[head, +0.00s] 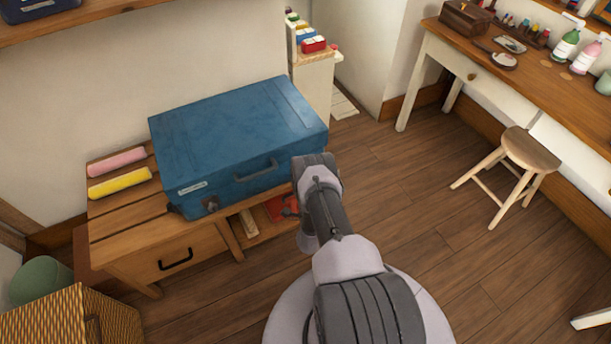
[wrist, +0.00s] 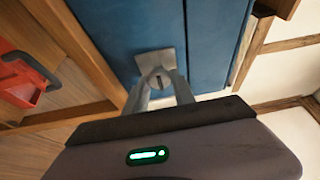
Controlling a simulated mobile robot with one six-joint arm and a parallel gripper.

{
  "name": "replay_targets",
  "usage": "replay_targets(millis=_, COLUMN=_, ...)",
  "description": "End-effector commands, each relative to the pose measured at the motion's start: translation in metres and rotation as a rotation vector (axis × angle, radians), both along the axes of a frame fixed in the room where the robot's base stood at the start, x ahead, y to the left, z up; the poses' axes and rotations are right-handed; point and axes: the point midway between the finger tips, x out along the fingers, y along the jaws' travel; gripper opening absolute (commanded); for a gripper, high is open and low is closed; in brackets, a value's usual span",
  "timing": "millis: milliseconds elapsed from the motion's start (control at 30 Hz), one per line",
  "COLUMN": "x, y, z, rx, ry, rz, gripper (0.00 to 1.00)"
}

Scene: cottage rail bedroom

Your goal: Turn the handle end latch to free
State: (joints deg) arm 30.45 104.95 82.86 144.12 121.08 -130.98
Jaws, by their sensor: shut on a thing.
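A blue suitcase (head: 235,135) lies flat and closed on a wooden bench; its blue side fills the top of the wrist view (wrist: 110,30). A metal latch (wrist: 153,59) with a grey plate and a round slotted knob is on that side in the wrist view. My gripper (wrist: 159,84) is shut on the latch knob, one finger on each side. In the head view my arm hides the gripper and this latch at the suitcase's right front. Another dark latch (head: 210,204) shows at the left front, and a carry handle (head: 258,171) lies between.
The wooden bench (head: 115,222) has a drawer and holds a pink roll (head: 117,162) and a yellow roll (head: 119,183). A red item (wrist: 25,80) is below, close to my gripper's left. A stool (head: 528,150) stands right; floor between is clear. A wicker basket (head: 50,320) is front left.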

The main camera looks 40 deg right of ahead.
Motion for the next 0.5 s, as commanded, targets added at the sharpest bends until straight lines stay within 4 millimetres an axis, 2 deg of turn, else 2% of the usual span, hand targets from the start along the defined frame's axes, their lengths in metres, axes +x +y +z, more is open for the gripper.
replay_targets(millis=467, x=0.0001, y=0.0001, z=-0.0001, rx=-0.011, ry=0.003, rz=0.000, gripper=0.00)
replay_targets(millis=500, x=0.0001, y=0.0001, z=-0.0001, rx=-0.011, ry=0.003, rz=0.000, gripper=0.36)
